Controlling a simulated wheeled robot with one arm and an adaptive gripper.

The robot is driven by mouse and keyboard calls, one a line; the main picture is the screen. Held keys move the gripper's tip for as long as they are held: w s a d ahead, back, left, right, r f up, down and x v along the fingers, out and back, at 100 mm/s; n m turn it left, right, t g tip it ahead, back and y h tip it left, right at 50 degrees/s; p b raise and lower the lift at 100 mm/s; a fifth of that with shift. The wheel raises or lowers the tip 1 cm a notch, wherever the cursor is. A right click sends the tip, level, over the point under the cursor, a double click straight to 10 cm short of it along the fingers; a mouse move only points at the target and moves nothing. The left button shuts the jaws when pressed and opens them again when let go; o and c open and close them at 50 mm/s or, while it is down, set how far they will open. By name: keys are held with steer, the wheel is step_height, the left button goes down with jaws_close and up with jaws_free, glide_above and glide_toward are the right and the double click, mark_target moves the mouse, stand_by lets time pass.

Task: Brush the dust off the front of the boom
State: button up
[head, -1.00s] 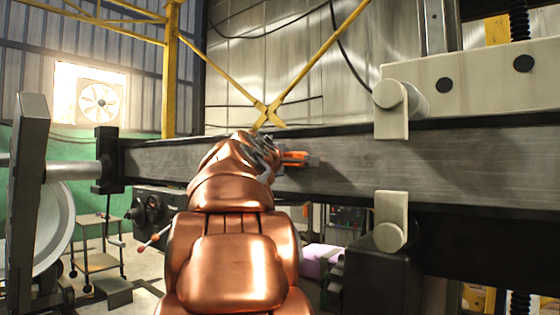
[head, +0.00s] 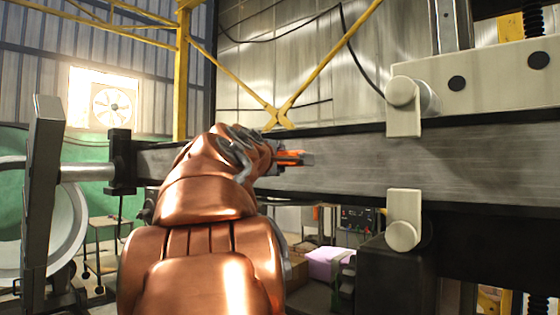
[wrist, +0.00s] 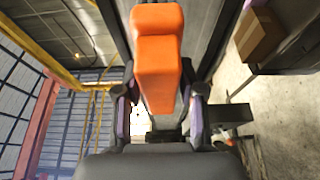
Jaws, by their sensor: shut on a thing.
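The boom (head: 360,165) is a long grey horizontal beam with dark upper and lower edges, crossing the head view. Its front face looks streaky, and I cannot tell dust from the metal's grain. My gripper (head: 268,158) is in front of the boom's left-middle part, partly hidden by my copper arm. It is shut on an orange-handled brush (head: 290,156), whose dark end points right across the front face. Contact with the face cannot be told. In the wrist view the orange handle of the brush (wrist: 157,60) stands between the fingers of my gripper (wrist: 160,103). Its bristles are hidden there.
Pale clamp blocks (head: 404,108) grip the boom on the right. A dark collar (head: 121,160) and a grey upright post (head: 41,190) stand at the left. Below the boom are a purple box (head: 328,262) and a dark block (head: 395,280). A cardboard box (wrist: 258,34) shows in the wrist view.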

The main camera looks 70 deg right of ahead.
steer(key=shift+w+a, duration=0.2)
steer(key=shift+a, duration=0.55)
steer(key=shift+w+a, duration=0.2)
steer(key=shift+a, duration=0.55)
